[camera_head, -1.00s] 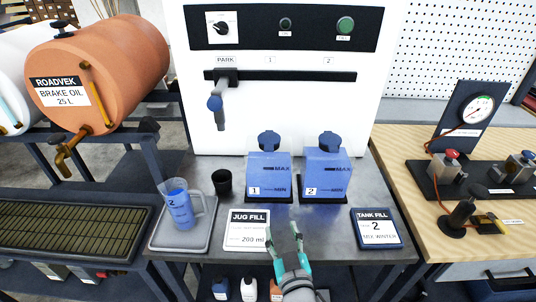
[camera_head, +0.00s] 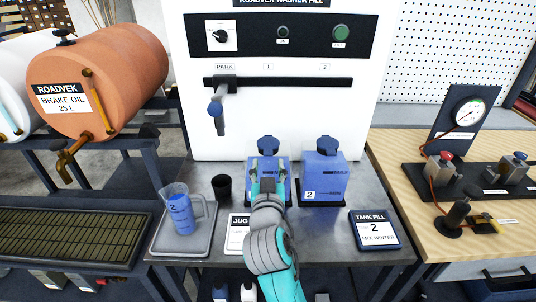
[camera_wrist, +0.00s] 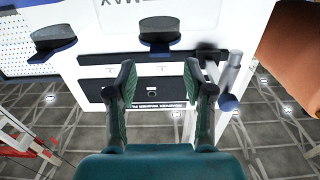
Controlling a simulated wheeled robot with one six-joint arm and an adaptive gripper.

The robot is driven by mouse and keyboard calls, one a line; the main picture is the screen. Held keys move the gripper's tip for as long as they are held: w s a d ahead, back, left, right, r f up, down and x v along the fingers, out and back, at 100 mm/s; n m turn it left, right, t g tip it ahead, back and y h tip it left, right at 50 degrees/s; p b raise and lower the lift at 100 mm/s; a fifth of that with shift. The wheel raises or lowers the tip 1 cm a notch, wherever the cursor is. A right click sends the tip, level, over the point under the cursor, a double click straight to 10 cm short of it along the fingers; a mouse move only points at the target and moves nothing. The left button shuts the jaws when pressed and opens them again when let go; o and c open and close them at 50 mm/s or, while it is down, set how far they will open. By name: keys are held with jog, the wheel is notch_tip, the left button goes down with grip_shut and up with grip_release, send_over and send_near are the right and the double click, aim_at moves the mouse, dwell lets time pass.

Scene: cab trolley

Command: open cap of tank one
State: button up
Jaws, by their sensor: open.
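Blue tank one (camera_head: 285,162) stands on the grey bench, largely hidden behind my arm. Its dark blue cap (camera_head: 268,144) sits on top and looks closed. My gripper (camera_head: 268,168) is open and empty in front of the tank, its fingertips a little below the cap in the head view. In the wrist view the cap (camera_wrist: 160,32) is above and between the two open fingers (camera_wrist: 160,78), apart from them. Tank two (camera_head: 325,178) stands to the right with its own cap (camera_head: 327,145) on; that cap also shows in the wrist view (camera_wrist: 52,40).
The white washer-fill cabinet (camera_head: 280,125) rises behind the tanks, with a parked nozzle (camera_head: 215,107) at left. A black cup (camera_head: 222,187) and a jug (camera_head: 180,212) on a tray stand left. A tank-fill card (camera_head: 375,230) lies right.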

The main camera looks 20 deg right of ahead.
aim_at(268, 155)
jog(key=x, duration=0.5)
jog(key=shift+w+d, duration=0.15)
jog(key=shift+w, duration=0.2)
grip_shut()
